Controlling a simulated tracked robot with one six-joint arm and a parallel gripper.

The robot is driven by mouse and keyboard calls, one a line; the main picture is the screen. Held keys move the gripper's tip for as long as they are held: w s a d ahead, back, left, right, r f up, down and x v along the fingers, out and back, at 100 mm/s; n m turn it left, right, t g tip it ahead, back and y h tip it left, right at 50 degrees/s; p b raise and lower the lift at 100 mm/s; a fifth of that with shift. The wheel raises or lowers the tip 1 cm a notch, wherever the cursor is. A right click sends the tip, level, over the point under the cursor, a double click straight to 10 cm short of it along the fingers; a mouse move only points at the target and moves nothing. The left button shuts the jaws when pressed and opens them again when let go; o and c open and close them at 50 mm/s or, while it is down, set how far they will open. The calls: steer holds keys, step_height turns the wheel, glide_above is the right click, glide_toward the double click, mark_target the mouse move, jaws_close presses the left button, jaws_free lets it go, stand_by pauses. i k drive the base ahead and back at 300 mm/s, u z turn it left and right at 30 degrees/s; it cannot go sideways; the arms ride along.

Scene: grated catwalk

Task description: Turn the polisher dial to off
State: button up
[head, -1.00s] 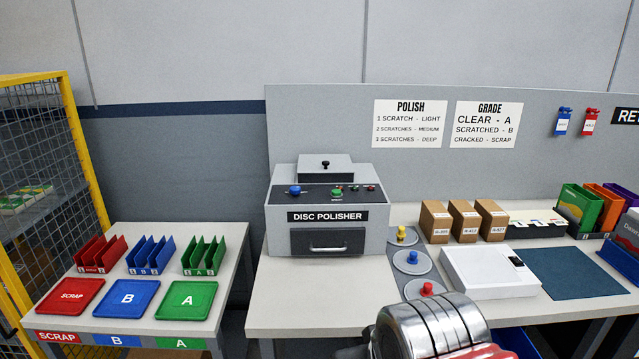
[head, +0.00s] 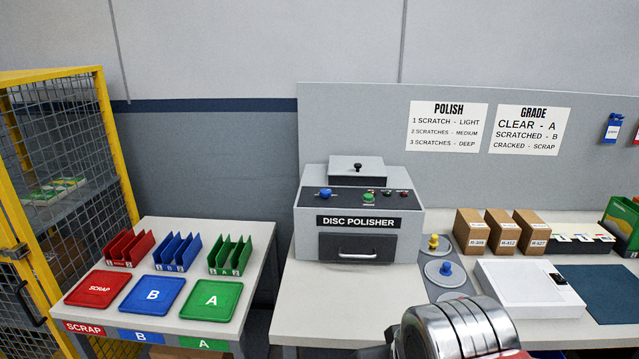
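The disc polisher (head: 309,242) is a grey box on the bench, with a black sloped control panel on top. A blue knob (head: 325,194), which looks like the dial, sits at the left of that panel. Its setting is too small to read. A green button (head: 369,198) and small red and green controls sit to its right. A silver and red part of my arm shows at the bottom edge, right of and nearer than the polisher. My gripper's fingers are not in view, and nothing of mine touches the polisher.
Red, blue and green trays (head: 88,290) and racks stand on a separate left table. Right of the polisher are yellow and blue knobbed discs (head: 438,272), cardboard boxes (head: 470,232) and a white device (head: 520,297). A yellow mesh cage (head: 122,165) is at far left. The bench before the polisher is clear.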

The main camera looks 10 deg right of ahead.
mark_target(325, 193)
steer(key=i, duration=0.85)
steer(key=z, duration=0.05)
